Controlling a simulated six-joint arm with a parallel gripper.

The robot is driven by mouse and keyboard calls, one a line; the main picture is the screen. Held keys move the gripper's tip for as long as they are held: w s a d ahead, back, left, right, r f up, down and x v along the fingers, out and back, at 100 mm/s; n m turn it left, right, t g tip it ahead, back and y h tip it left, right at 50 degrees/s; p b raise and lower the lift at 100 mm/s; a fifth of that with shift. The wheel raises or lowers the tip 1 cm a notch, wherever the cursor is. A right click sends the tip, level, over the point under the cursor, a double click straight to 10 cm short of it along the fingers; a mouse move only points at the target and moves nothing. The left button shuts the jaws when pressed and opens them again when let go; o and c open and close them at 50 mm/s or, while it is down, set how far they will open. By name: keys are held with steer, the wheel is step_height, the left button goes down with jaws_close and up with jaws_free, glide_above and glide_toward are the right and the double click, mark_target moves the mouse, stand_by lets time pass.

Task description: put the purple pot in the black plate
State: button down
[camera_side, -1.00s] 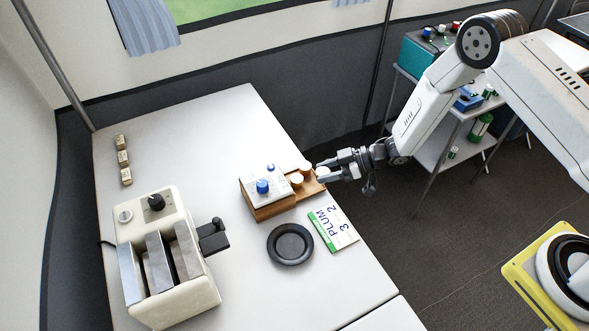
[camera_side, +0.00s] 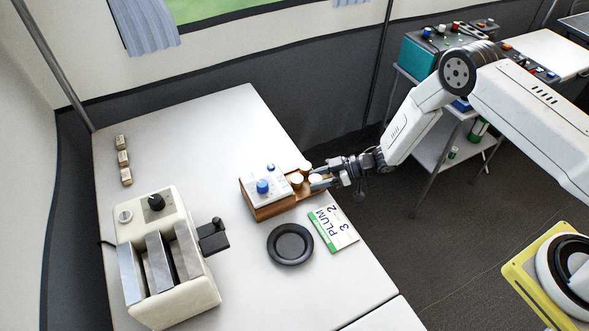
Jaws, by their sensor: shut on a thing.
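The black plate (camera_side: 290,244) lies empty on the white table. No purple colour shows on any pot from here. Small pale-topped pots stand at the right end of a wooden holder: one at the front (camera_side: 296,181) and one at the back (camera_side: 306,167). My gripper (camera_side: 318,180) is at the holder's right end, shut on another pale-topped pot (camera_side: 316,177). The fingers hide part of this pot, and I cannot tell whether it touches the holder.
The wooden holder (camera_side: 262,211) carries a white panel with blue knobs. A card reading PLUM (camera_side: 334,229) lies right of the plate. A cream toaster (camera_side: 165,260) stands at left front. Several small blocks (camera_side: 123,158) line the left edge. The table's back middle is clear.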

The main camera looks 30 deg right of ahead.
steer(key=shift+f, duration=0.35)
steer(key=shift+c, duration=0.9)
jaws_free()
steer(key=shift+d, duration=0.1)
steer(key=v, duration=0.7)
steer(key=shift+s+d, duration=0.15)
steer(key=shift+d, duration=0.1)
steer(key=shift+r, duration=0.1)
